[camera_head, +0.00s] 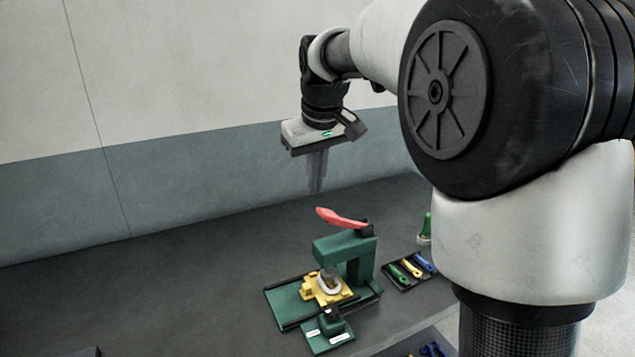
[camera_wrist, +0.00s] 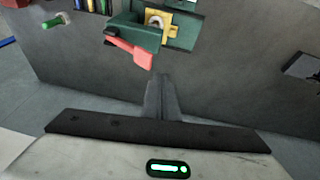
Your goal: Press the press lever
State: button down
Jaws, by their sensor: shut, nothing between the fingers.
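The press (camera_head: 360,262) is green and stands on the dark table. Its red lever (camera_head: 341,217) sticks out to the left from the top and slopes up a little toward its free end. A yellow fixture (camera_head: 318,291) with a pale ring sits on the press base. My gripper (camera_head: 317,188) points down above the lever, a little to its left, with its fingers shut and empty. In the wrist view the lever (camera_wrist: 132,52) lies just beyond my fingertips (camera_wrist: 159,80), slightly to the left and apart from them. The green press (camera_wrist: 130,30) shows behind it.
A dark tray (camera_head: 408,271) with several coloured tools lies right of the press. A green bottle-like item (camera_head: 426,228) stands behind it, partly hidden by my arm. A green block with white labels (camera_head: 327,337) sits in front of the press. The table (camera_head: 180,280) to the left is clear.

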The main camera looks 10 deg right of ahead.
jog(key=w+d+r+y, duration=0.1)
jog(key=d+r, duration=0.1)
jog(key=d, duration=0.2)
jog(key=w+d+r+g+y+p, duration=0.1)
jog(key=d+r, duration=0.2)
jog(key=d, duration=0.2)
jog(key=shift+w+d+r+y, duration=0.15)
jog(key=shift+w+d+y, duration=0.1)
jog(key=shift+w+y, duration=0.05)
send_over(330, 213)
jog(key=d, duration=0.2)
jog(key=f, duration=1.2)
jog(key=shift+s+a+b, duration=0.2)
jog(key=shift+s+b, duration=0.1)
jog(key=shift+b, duration=0.05)
jog(key=shift+a+f, duration=0.2)
jog(key=shift+f, duration=0.3)
jog(key=shift+m, duration=0.3)
